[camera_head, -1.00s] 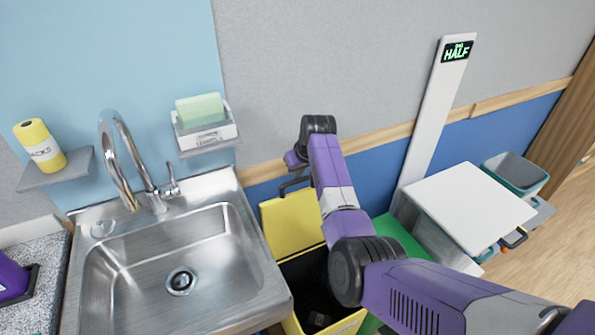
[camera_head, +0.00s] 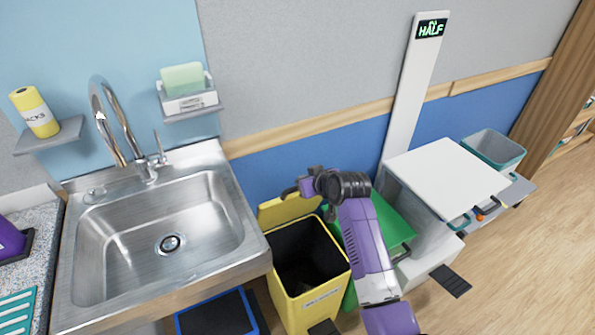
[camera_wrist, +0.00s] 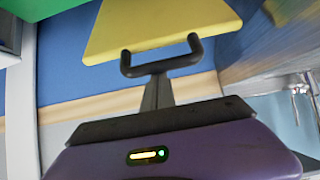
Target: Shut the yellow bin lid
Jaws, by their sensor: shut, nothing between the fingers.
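The yellow bin (camera_head: 318,299) stands on the floor right of the sink, its dark inside showing. Its yellow lid (camera_head: 284,213) is up at the bin's back, on the wall side. My gripper (camera_head: 291,190) is shut and empty, at the lid's upper edge. My arm hides part of the area right of the lid. In the wrist view, the lid (camera_wrist: 150,22) lies just beyond the dark fingers (camera_wrist: 160,52). I cannot tell whether they touch it.
A green bin (camera_head: 395,225) stands right beside the yellow one, close to my arm. The steel sink (camera_head: 165,235) is at the left. A blue-edged mat (camera_head: 215,315) lies in front. Open floor shows at the lower right.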

